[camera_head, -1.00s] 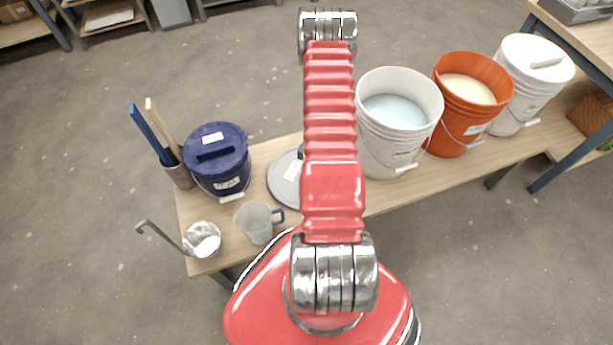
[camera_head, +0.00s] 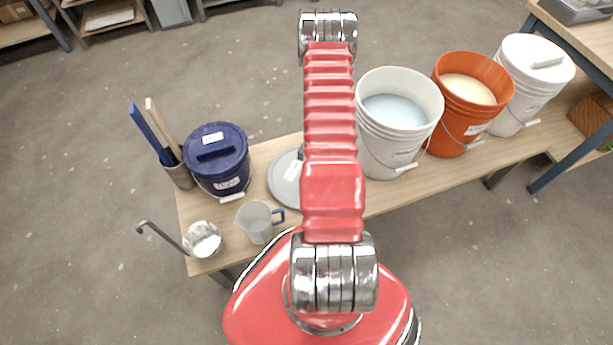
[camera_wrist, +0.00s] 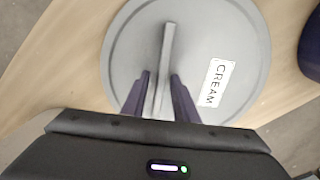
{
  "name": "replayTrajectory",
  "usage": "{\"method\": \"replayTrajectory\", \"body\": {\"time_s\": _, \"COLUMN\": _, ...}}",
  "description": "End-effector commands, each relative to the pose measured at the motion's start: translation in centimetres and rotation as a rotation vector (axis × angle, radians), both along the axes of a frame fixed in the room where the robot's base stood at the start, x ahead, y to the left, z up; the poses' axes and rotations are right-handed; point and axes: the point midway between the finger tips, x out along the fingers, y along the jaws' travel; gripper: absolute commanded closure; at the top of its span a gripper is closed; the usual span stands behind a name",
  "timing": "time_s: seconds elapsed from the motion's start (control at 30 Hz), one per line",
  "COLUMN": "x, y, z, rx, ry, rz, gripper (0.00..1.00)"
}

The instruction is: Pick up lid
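A round grey lid (camera_head: 284,184) lies on the wooden bench, partly hidden behind my red arm in the head view. In the wrist view the lid (camera_wrist: 127,58) fills the middle, with a raised bar handle (camera_wrist: 168,45) and a white label reading "CREAM" (camera_wrist: 216,82). My gripper (camera_wrist: 160,82) is open, with one dark finger on each side of the handle's near part. Gaps show between the fingers and the handle. In the head view my gripper is hidden by the arm.
On the bench (camera_head: 265,153) stand a blue lidded bucket (camera_head: 217,160), a grey jug (camera_head: 254,222), a metal ladle pot (camera_head: 203,240) and a holder with sticks (camera_head: 180,176). To the right are an open white bucket (camera_head: 392,125), an orange bucket (camera_head: 468,100) and a white lidded bucket (camera_head: 532,75).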

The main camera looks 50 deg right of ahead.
Motion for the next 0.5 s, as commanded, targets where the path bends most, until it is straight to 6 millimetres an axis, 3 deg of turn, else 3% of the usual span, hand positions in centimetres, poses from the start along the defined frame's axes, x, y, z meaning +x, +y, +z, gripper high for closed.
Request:
{"method": "replayTrajectory", "body": {"time_s": 0.37, "x": 0.00, "y": -0.02, "z": 0.02, "rx": 0.000, "ry": 0.000, "rz": 0.000, "gripper": 1.00}}
{"method": "replayTrajectory", "body": {"time_s": 0.5, "x": 0.00, "y": -0.02, "z": 0.02, "rx": 0.000, "ry": 0.000, "rz": 0.000, "gripper": 1.00}}
